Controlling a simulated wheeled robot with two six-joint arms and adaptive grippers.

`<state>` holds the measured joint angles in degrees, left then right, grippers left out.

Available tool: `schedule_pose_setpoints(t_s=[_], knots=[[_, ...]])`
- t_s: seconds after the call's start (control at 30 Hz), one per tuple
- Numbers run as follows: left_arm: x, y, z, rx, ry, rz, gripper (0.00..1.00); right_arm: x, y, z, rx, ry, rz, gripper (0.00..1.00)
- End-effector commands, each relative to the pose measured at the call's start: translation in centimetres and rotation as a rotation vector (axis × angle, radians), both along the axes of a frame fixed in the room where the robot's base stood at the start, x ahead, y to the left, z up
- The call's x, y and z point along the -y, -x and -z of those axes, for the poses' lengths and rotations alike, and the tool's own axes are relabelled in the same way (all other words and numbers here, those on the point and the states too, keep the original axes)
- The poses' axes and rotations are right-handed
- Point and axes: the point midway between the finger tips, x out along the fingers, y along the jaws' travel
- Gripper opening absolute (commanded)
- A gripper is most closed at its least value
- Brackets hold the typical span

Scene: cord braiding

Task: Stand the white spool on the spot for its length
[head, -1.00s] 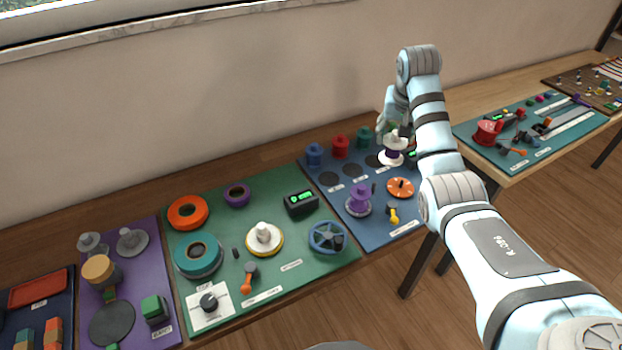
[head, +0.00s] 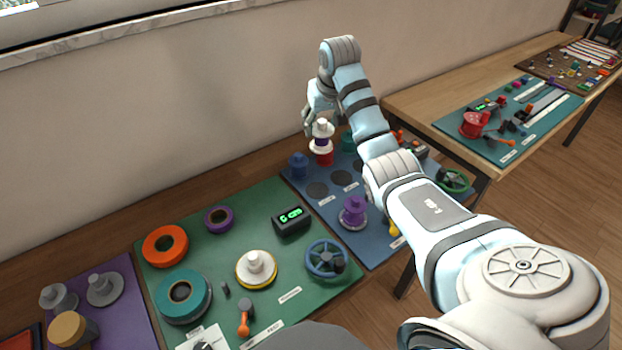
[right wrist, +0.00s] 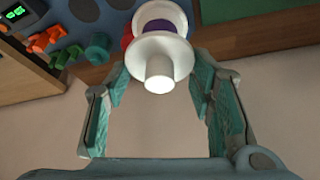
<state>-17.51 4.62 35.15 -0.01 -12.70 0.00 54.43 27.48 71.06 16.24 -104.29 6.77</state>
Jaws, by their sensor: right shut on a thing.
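The white spool (head: 322,129), with a purple band between its flanges, is held upright at the back of the blue mat (head: 375,243). In the head view it overlaps the red spool (head: 324,159); I cannot tell how high above it is. My right gripper (head: 309,130) is shut on the white spool. In the right wrist view, the white spool (right wrist: 160,74) shows at the fingertips of the right gripper (right wrist: 158,82). Dark round spots on the blue mat include a left one (head: 317,189) and a middle one (head: 342,178), both bare. My left gripper is out of view.
A blue spool (head: 298,166) and a teal spool (head: 347,141) stand along the back of the mat. A purple spool (head: 353,212) stands nearer the front. The green mat (head: 240,207) at left holds rings, a display (head: 291,221) and a blue handwheel (head: 325,259).

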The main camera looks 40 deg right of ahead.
Motion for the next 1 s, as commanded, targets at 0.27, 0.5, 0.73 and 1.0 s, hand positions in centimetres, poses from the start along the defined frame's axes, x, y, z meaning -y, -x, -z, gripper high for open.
schedule_pose_setpoints(t_s=[0.27, 0.5, 0.73, 1.0], knots=[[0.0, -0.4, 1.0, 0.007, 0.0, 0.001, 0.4, -0.3, -0.7, 10.9, -0.01, -0.004, -0.001, 0.25], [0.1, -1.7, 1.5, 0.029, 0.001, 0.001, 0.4, -0.3, -0.7, 15.0, -0.009, -0.004, -0.001, 0.25], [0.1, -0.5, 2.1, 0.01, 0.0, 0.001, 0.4, -0.3, -0.9, 17.5, -0.005, -0.002, -0.002, 0.25], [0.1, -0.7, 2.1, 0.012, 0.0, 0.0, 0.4, -0.3, -0.8, 17.6, -0.006, -0.002, -0.001, 0.56]])
